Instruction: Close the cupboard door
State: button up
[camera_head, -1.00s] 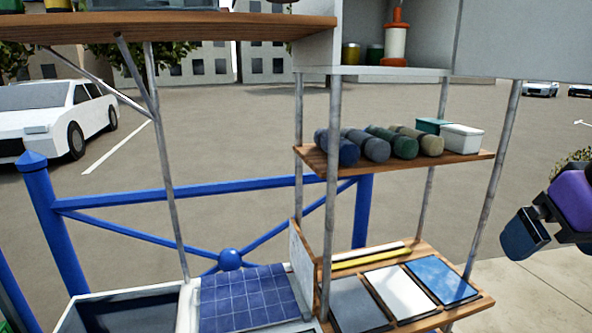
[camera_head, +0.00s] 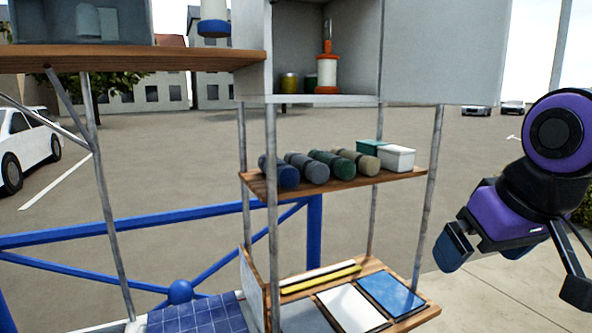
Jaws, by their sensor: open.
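The grey cupboard (camera_head: 256,72) is at the top middle of the head view, with its open front showing the inside. Its flat grey door (camera_head: 445,50) stands open, reaching right from the cupboard's right edge. The top of the door is cut off by the frame. Inside stand an orange and white bottle-like object (camera_head: 327,72) and small cans (camera_head: 289,83). My purple and black gripper (camera_head: 515,268) is at the right, lower in the picture than the door and apart from it. Its dark fingers are spread wide and hold nothing.
Below the cupboard, a wooden shelf (camera_head: 255,186) bears several rolls and boxes. A lower shelf (camera_head: 424,315) holds flat panels. Metal posts (camera_head: 422,222) support the rack. A wooden counter (camera_head: 130,60) extends left. Open pavement lies around my gripper.

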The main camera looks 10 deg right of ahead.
aim_at(438, 52)
jog(key=k+l+u, duration=0.1)
jog(key=l, duration=0.3)
jog(key=k+l+u, duration=0.15)
jog(key=l, duration=0.25)
jog(key=k+l+u, duration=0.1)
jog(key=l, duration=0.25)
jog(key=k+l+u, duration=0.1)
jog(key=k+l, duration=0.2)
jog(key=i+j, duration=0.15)
jog(key=i, duration=0.2)
